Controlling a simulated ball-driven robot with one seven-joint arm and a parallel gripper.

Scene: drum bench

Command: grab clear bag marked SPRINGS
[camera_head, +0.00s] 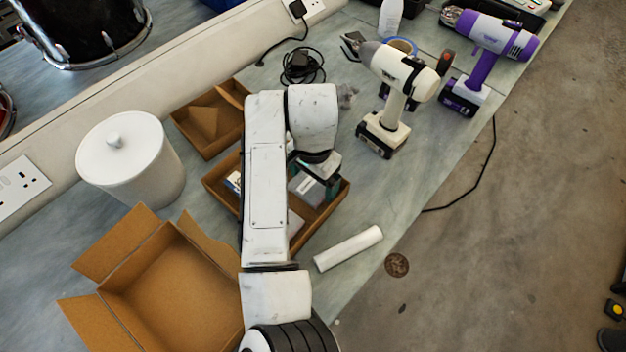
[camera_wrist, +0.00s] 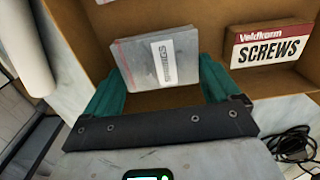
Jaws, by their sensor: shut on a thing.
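The clear bag marked SPRINGS (camera_wrist: 150,58) is a greyish, flat pack with a white label, lying at the inner wall of an open cardboard tray (camera_wrist: 190,97) in the wrist view. My gripper (camera_wrist: 158,70) has its two green fingers on either side of the bag, and it is shut on it. In the head view the bag (camera_head: 306,188) shows partly beneath my gripper (camera_head: 316,178), inside the tray (camera_head: 322,217). My arm hides part of the tray there.
A Veldkorm SCREWS box (camera_wrist: 268,45) lies in the same tray. An open cardboard box (camera_head: 170,285), a white canister (camera_head: 128,160), a white roll (camera_head: 348,248), a cream drill (camera_head: 395,95) and a black cable (camera_head: 302,67) stand around it. A purple drill (camera_head: 487,50) is farther right.

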